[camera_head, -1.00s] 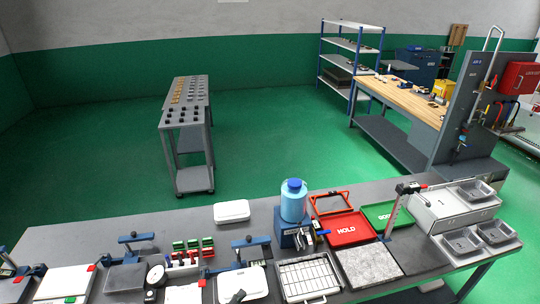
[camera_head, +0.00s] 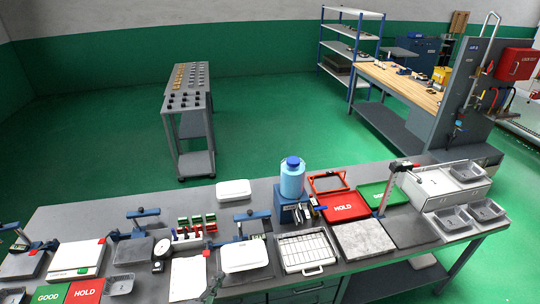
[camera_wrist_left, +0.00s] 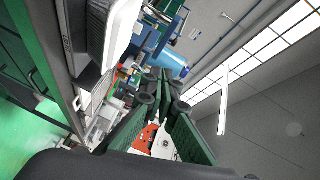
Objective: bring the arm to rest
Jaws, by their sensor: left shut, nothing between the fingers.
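My left gripper (camera_head: 212,286) shows only as a small dark tip at the bottom edge of the head view, in front of the bench, near a white sheet (camera_head: 188,278) and a white scale-like device (camera_head: 244,256). In the left wrist view its dark green fingers (camera_wrist_left: 162,98) are together with nothing between them. A white tray with a grid of cells (camera_head: 307,251) lies on the bench (camera_head: 150,196) to the right of the gripper, apart from it. My right gripper is in neither view.
A blue bottle (camera_head: 292,180) stands at mid-bench. A red HOLD tray (camera_head: 344,206), a granite slab (camera_head: 362,239) and grey bins (camera_head: 486,211) are to the right. Green and red trays (camera_head: 84,291) are at front left.

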